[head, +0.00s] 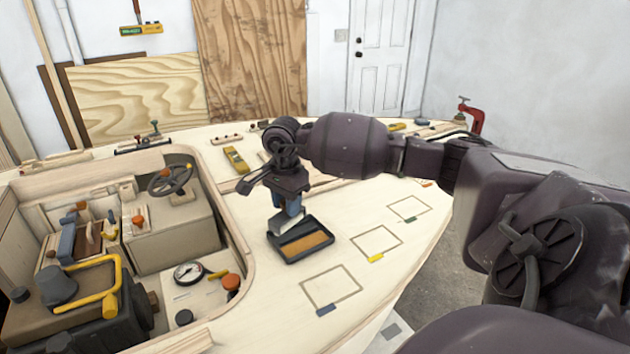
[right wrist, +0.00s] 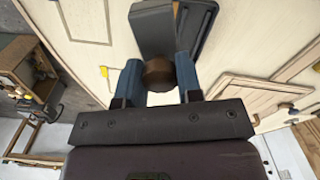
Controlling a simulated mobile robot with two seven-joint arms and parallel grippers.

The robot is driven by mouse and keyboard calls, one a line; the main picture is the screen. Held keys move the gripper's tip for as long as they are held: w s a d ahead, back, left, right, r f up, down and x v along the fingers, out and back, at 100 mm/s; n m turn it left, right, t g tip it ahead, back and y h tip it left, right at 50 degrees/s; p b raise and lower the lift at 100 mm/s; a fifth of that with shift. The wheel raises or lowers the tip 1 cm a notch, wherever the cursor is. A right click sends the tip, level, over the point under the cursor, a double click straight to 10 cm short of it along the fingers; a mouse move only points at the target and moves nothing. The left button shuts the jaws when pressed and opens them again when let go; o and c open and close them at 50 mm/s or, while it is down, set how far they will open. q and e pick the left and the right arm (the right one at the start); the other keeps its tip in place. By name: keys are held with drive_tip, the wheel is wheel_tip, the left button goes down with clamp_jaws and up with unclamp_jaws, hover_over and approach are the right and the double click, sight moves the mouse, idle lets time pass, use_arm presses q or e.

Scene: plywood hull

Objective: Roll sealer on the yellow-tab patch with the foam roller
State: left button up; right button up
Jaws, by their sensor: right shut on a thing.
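My right gripper (head: 292,206) hangs over the dark sealer tray (head: 312,255) on the pale plywood deck. In the right wrist view, its blue fingers are shut on the brown handle end of the foam roller (right wrist: 158,74). The grey roller head (head: 283,223) is at the tray's far end, beside the amber sealer (head: 304,245); I cannot tell whether it touches the tray. The yellow-tab patch (head: 377,243) is an outlined square right of the tray, its yellow tab (head: 376,258) at the near edge. My left gripper is out of view.
Left of the tray is an open cockpit with a steering wheel (head: 170,179) and a yellow-handled box (head: 98,310). The deck's right edge drops to the floor.

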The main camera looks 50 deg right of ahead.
drive_tip(key=d+r+m, duration=0.1)
drive_tip(key=d+m, duration=0.2)
drive_tip(key=d, duration=0.2)
drive_tip(key=f, duration=0.2)
drive_tip(key=f+b, duration=0.1)
drive_tip(key=f, duration=0.5)
drive_tip(key=shift+s+d+b, duration=0.25)
drive_tip(key=shift+s+b, duration=0.05)
drive_tip(key=shift+b, duration=0.05)
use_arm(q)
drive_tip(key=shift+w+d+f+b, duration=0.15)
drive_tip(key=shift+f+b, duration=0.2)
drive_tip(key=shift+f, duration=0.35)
use_arm(e)
drive_tip(key=shift+f, duration=0.7)
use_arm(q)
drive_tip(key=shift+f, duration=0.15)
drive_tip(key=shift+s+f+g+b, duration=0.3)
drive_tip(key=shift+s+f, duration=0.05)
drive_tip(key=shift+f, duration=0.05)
use_arm(e)
drive_tip(key=shift+f, duration=0.45)
idle(0.6)
drive_tip(key=shift+r, duration=0.15)
